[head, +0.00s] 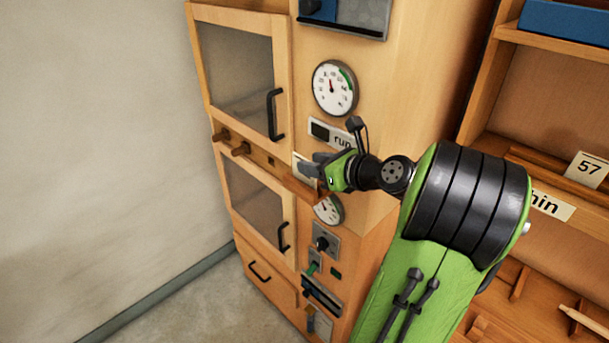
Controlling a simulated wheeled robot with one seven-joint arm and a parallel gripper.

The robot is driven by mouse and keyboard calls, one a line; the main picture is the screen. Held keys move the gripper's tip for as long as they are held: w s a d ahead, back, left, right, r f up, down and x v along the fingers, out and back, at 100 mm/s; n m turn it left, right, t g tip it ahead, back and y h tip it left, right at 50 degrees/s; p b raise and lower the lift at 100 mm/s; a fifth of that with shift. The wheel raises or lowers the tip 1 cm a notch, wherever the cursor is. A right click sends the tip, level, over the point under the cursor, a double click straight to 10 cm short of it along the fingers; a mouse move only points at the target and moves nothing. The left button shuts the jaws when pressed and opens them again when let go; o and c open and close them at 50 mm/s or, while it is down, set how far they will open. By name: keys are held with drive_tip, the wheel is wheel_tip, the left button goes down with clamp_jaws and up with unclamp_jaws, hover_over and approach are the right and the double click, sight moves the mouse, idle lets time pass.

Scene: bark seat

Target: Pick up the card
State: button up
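My gripper (316,164) is at the front of the wooden cabinet, level with a narrow wooden ledge (300,188). Its dark fingers point left, toward the cabinet front. A pale, card-like piece (302,166) shows just behind and left of the fingers, partly hidden by them. I cannot tell whether the fingers touch it or what gap is between them.
The cabinet has two glazed doors with black handles (275,114), round gauges (334,88), a "run" label (333,134), wooden pegs (240,149) and a lower drawer (265,272). Shelves (552,40) with a blue box (566,22) stand at right. Floor (215,310) at lower left is clear.

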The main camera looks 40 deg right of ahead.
sight(304, 158)
drive_tip(key=x, duration=0.4)
drive_tip(key=shift+s, duration=0.2)
drive_tip(key=shift+r, duration=0.1)
drive_tip(key=shift+c, duration=1.3)
clamp_jaws()
wheel_tip(304, 158, up, 10)
drive_tip(key=p, duration=0.3)
